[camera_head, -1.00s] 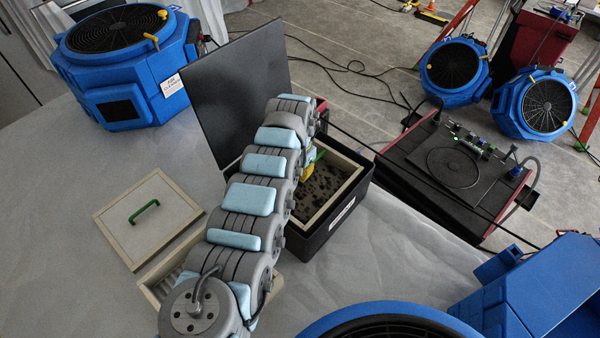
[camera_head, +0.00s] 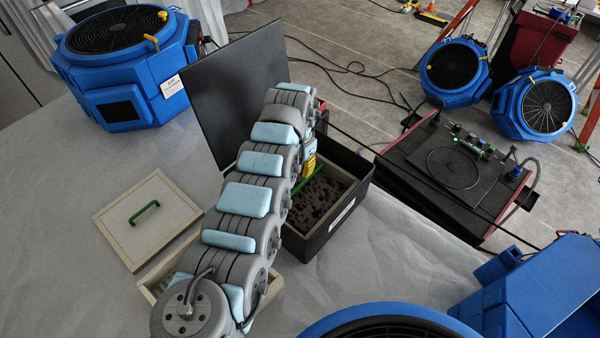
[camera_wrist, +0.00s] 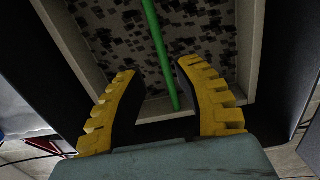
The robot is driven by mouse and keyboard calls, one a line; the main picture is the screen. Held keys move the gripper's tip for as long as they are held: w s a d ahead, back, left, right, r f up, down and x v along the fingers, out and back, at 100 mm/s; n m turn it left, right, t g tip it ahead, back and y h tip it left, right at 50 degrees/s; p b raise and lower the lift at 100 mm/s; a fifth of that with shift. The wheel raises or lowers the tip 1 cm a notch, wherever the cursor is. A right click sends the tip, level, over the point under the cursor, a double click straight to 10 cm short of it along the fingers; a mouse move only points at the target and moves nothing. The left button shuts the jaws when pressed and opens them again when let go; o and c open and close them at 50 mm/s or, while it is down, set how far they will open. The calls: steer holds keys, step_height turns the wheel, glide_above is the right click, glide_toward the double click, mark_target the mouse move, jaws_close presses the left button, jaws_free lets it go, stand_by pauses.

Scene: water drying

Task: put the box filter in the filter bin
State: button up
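The box filter has a pale frame, dark speckled filling (camera_head: 322,198) and a green bar handle (camera_head: 306,182). It sits low inside the black filter bin (camera_head: 345,216), whose lid (camera_head: 235,85) stands open. In the wrist view its frame (camera_wrist: 72,45) lies between dark bin walls, with the handle (camera_wrist: 160,50) running across it. My gripper (camera_wrist: 158,66) is open above the filter, its yellow fingers apart on either side of the handle with gaps beside it. In the head view my gripper (camera_head: 310,166) is partly hidden by my arm.
A pale panel with a green handle (camera_head: 147,210) lies on the table (camera_head: 70,200) at left. A pale open box (camera_head: 158,285) is partly hidden behind my arm. Blue machines stand at the back left (camera_head: 122,105) and front right (camera_head: 530,290).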

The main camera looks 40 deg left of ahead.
step_height(320, 180, up, 9)
steer(key=b, duration=0.1)
steer(key=shift+r, duration=0.2)
stand_by(0.5)
